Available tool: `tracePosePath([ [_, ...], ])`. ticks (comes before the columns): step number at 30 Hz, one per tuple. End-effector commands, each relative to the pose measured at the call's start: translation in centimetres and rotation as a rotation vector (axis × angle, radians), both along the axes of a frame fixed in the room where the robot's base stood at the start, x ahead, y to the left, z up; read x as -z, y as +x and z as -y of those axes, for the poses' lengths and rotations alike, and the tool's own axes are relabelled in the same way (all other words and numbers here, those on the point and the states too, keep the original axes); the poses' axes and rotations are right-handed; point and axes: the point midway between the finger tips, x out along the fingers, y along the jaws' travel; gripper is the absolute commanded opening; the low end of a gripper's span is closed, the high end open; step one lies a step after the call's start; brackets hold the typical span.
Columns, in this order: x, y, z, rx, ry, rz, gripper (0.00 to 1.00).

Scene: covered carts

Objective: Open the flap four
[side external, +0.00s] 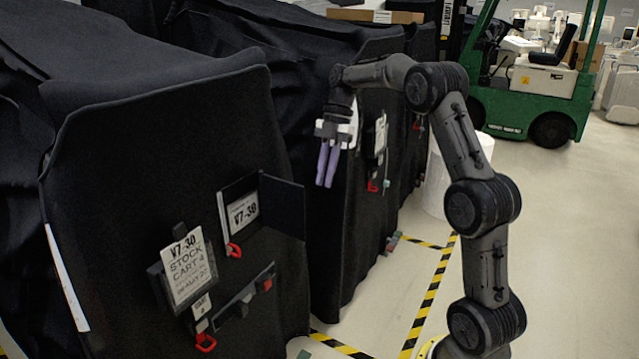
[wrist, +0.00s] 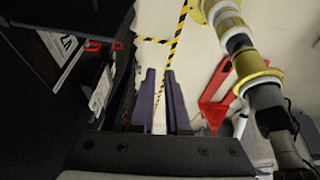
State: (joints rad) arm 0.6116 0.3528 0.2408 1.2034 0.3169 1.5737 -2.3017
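A black-covered cart (side external: 120,130) fills the left of the side view. On its face hangs a white card (side external: 187,266) reading "V7-30 STOCK CART 4". Above and right of it, a smaller V7-30 label (side external: 243,210) sits in a dark frame with a red clip (side external: 234,250). A black panel (side external: 283,207) stands out to the right of this label; I cannot tell for sure that it is flap four. My gripper (side external: 324,184) points down, open and empty, right of and above that panel. In the wrist view, a gap shows between its purple fingers (wrist: 159,71).
A narrow dark holder (side external: 243,297) and a lower red clip (side external: 205,342) are on the near cart. A second covered cart (side external: 345,240) stands behind my gripper, with its own card (side external: 381,134). Yellow-black tape (side external: 427,303) marks open floor at right. A green forklift (side external: 540,95) stands far back.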

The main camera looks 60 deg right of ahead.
Motion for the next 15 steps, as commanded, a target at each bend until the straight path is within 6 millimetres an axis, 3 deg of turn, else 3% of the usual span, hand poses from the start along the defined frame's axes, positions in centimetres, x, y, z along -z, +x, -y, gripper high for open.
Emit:
tracePosePath([
  [9,2.2,2.7,0.4,0.428,-0.009,0.261,0.00],
  [15,3.0,2.8,2.1,0.712,-0.033,0.373,0.00],
])
